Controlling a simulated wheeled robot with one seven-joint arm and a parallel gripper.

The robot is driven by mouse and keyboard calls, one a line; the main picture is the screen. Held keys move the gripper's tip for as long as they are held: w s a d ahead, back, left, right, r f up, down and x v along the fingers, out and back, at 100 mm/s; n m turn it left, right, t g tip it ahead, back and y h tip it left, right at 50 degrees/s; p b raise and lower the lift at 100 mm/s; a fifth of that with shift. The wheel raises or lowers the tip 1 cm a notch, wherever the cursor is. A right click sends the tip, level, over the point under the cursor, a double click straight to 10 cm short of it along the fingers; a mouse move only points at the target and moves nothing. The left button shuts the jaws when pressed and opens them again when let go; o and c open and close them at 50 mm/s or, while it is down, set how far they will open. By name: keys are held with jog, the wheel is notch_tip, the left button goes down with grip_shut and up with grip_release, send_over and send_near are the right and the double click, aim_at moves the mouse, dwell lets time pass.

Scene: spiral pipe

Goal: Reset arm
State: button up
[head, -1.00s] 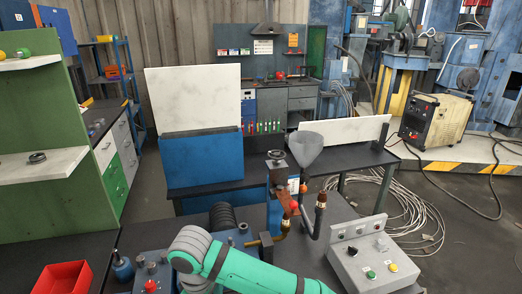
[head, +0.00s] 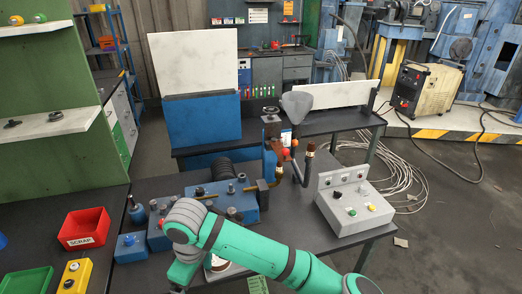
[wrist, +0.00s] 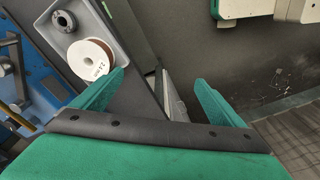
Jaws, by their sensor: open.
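My gripper (wrist: 160,95) shows in the wrist view with its two green fingers wide apart and nothing between them. Beyond the fingers are a dark surface and a grey tray (wrist: 125,62) that holds a white spool (wrist: 91,60). In the head view my green arm reaches across the front of the dark table (head: 300,205).
A blue machine block (head: 235,205) with a funnel (head: 296,105) behind it stands on the table. A grey control box (head: 352,208) with buttons is at right. A red scrap bin (head: 84,230), a green tray (head: 28,282) and a yellow button box (head: 75,276) are at left.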

jog(key=a+r+m+t+y, duration=0.35)
jog(key=a+y, duration=0.35)
jog(key=a, duration=0.3)
jog(key=a+r+m+t+y, duration=0.2)
jog(key=a+r+m+y, duration=0.15)
jog(key=a+y, duration=0.45)
jog(key=s+d+f+m+t+h, duration=0.45)
jog(key=d+f+m+h, duration=0.2)
jog(key=d, duration=0.25)
jog(key=s+d+f+m+t+h, duration=0.3)
jog(key=d+f+m+t+h, duration=0.2)
jog(key=d+f, duration=0.4)
jog(key=s+d+n+h, duration=0.4)
jog(key=s+d, duration=1.3)
jog(key=s, duration=0.3)
jog(key=shift+s+r, duration=0.15)
jog(key=shift+r, duration=0.1)
jog(key=shift+d+h, duration=0.1)
jog(key=shift+h, duration=0.15)
